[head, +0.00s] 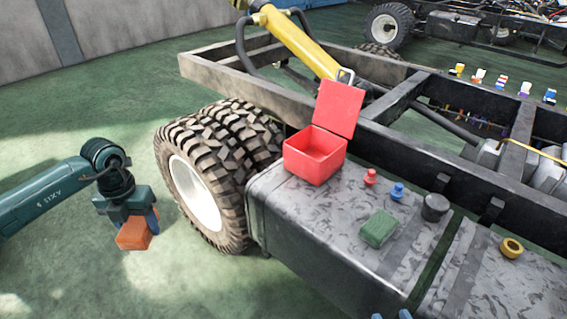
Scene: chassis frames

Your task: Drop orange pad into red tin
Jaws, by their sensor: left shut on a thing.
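The orange pad (132,236) is held between the blue fingers of my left gripper (136,222), which is shut on it. They hang over the green floor at the left, left of the truck wheel and well apart from the tin. The red tin (316,168) stands on the dark metal box of the chassis, its lid (340,107) raised at the back. The visible inside of the tin looks empty. Two blue fingertips of my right gripper (391,315) just show at the bottom edge, apart with nothing seen between them; the rest is out of view.
On the dark metal box (300,215) are a green pad (379,229), a red peg (370,177), a blue peg (397,191), a black cylinder (435,208) and a yellow ring (511,248). A big wheel (196,192) lies between my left gripper and the tin.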

